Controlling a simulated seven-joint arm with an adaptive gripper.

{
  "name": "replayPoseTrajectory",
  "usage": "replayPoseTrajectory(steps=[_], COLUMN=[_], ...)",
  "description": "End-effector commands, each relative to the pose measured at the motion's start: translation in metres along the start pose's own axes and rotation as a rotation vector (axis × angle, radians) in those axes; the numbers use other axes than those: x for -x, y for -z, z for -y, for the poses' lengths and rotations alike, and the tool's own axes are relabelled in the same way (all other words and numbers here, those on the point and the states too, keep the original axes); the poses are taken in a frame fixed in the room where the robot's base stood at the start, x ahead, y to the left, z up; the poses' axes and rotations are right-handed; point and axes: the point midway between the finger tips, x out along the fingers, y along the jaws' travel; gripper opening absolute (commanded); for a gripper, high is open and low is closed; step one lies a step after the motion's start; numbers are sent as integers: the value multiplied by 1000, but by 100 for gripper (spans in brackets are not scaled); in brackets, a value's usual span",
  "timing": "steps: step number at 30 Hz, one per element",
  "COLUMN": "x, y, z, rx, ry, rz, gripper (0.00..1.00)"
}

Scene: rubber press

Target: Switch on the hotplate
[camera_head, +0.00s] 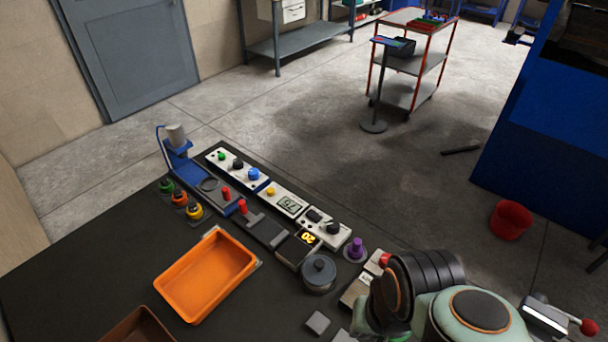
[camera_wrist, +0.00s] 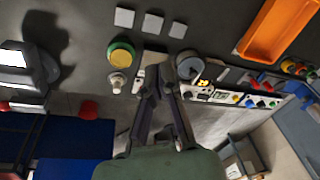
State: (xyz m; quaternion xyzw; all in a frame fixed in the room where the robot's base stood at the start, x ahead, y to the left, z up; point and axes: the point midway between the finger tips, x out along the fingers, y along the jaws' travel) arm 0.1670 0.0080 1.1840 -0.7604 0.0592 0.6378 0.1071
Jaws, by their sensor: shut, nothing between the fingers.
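In the head view, a small dark unit with a lit yellow display reading like "20" (camera_head: 307,237) stands on the black bench. A round dark grey lidded piece (camera_head: 319,272) sits just in front of it; I cannot tell for certain which part is the hotplate. The lit display (camera_wrist: 204,83) and the round piece (camera_wrist: 190,65) also show in the wrist view, right of my fingers. My gripper (camera_wrist: 163,72) is shut and empty, over the bench beside the round piece. In the head view my arm hides its fingertips.
A panel row with knobs, buttons and a grey-green display (camera_head: 290,204) runs along the bench's far edge. A purple knob (camera_head: 356,249) stands right of the lit display. An orange tray (camera_head: 206,277) lies to the left. A green-and-yellow round thing (camera_wrist: 121,54) is left of my fingers.

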Motion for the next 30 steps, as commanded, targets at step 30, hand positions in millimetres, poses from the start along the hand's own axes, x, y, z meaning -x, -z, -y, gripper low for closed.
replayPoseTrajectory(steps=[30], x=[-162], y=[291], z=[114], rx=[-581], ry=[-192], rz=[-690], gripper=[0])
